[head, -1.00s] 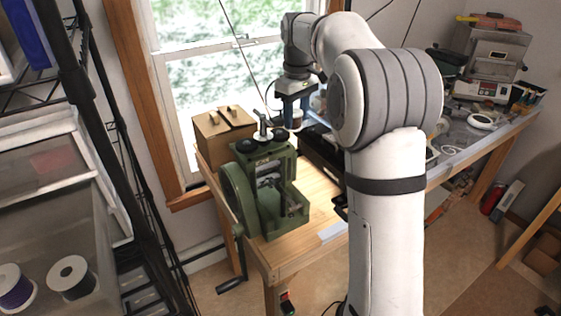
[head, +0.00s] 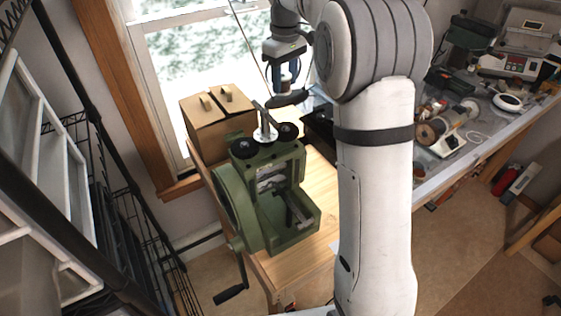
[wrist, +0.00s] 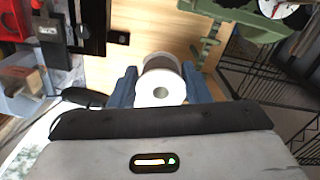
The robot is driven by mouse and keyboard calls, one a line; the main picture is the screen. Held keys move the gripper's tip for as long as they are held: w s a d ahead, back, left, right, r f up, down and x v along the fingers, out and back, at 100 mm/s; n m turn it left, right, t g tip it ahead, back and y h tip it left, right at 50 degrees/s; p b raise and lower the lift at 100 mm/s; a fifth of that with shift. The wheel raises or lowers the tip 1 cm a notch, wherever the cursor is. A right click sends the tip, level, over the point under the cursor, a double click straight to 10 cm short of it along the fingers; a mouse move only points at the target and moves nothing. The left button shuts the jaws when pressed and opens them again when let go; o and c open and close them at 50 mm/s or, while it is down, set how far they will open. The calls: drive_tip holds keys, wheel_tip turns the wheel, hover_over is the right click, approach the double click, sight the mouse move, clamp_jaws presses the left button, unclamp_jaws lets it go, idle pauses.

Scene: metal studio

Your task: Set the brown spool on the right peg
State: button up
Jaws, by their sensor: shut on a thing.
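My gripper (head: 286,74) hangs above the far end of the wooden bench. In the wrist view its blue fingers (wrist: 160,88) are shut on the brown spool (wrist: 160,62). The spool has a pale flange with a centre hole facing the camera and brown winding behind. In the head view the spool is not clearly visible behind a dark oval shape below the fingers.
A green hand-cranked machine (head: 290,232) with upright posts stands on the near bench, close to the box. A dark oval object (head: 288,98) is close by the gripper. A wire rack stands at left.

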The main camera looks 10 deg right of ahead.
drive_tip(key=f+b, duration=0.1)
drive_tip(key=f, duration=0.7)
drive_tip(key=f+b, duration=0.1)
drive_tip(key=f, duration=0.7)
drive_tip(key=d+f+b, duration=0.1)
drive_tip(key=f, duration=0.8)
drive_tip(key=shift+d, duration=0.1)
drive_tip(key=shift+s+f, duration=0.1)
drive_tip(key=shift+f, duration=2)
drive_tip(key=o, duration=0.5)
drive_tip(key=shift+f, duration=0.2)
drive_tip(key=o, duration=0.5)
drive_tip(key=shift+r, duration=0.1)
